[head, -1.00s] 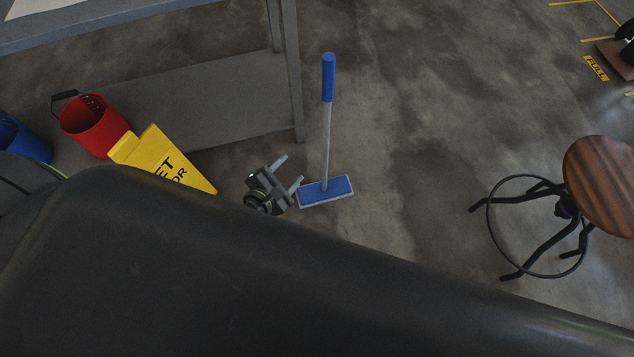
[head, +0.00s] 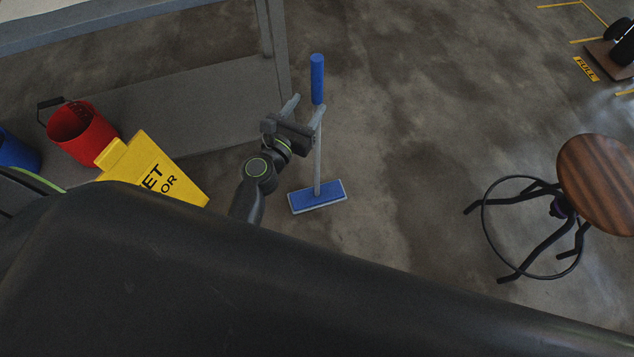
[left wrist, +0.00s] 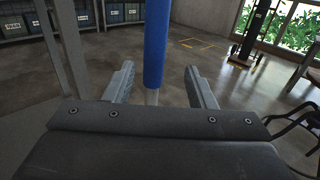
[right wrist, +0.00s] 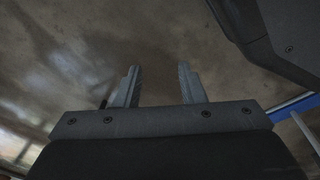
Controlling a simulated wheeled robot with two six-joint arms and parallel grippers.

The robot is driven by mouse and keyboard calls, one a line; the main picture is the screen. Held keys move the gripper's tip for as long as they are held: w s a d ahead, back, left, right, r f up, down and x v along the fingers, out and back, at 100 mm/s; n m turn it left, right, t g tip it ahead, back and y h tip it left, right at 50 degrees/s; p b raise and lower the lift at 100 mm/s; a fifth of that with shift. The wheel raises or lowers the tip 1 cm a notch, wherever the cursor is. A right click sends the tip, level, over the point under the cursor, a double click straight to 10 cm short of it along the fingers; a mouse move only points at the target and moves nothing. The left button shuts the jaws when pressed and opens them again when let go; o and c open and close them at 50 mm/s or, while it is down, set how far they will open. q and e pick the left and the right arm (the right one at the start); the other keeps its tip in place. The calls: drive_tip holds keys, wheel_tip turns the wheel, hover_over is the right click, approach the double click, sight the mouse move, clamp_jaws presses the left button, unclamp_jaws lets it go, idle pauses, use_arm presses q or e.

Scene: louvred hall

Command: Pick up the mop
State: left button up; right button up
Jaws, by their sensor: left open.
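The mop stands upright on the floor, with a blue grip (head: 317,80), a thin grey pole (head: 318,165) and a flat blue head (head: 317,197). My left gripper (head: 306,106) is open and empty at the pole, just below the blue grip; one finger overlaps the pole in the head view. In the left wrist view, the blue grip (left wrist: 157,45) and the pole top line up with the gap between the open fingers (left wrist: 159,72). I cannot tell how deep the pole sits. My right gripper (right wrist: 158,75) is open and empty in the right wrist view.
A grey shelved table (head: 200,110) stands left of the mop. A red bucket (head: 82,135), a blue bucket (head: 18,150) and a yellow wet-floor sign (head: 155,170) are at left. A wooden-topped stool (head: 598,180) stands at right. The floor between is clear.

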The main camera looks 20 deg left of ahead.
sight(314, 91)
use_arm(q)
drive_tip(key=shift+w+d, duration=0.15)
drive_tip(key=shift+w, duration=1.65)
drive_tip(key=shift+w+d, duration=0.1)
drive_tip(key=shift+w, duration=1.7)
drive_tip(key=shift+c, duration=0.3)
clamp_jaws()
drive_tip(key=shift+r, duration=0.1)
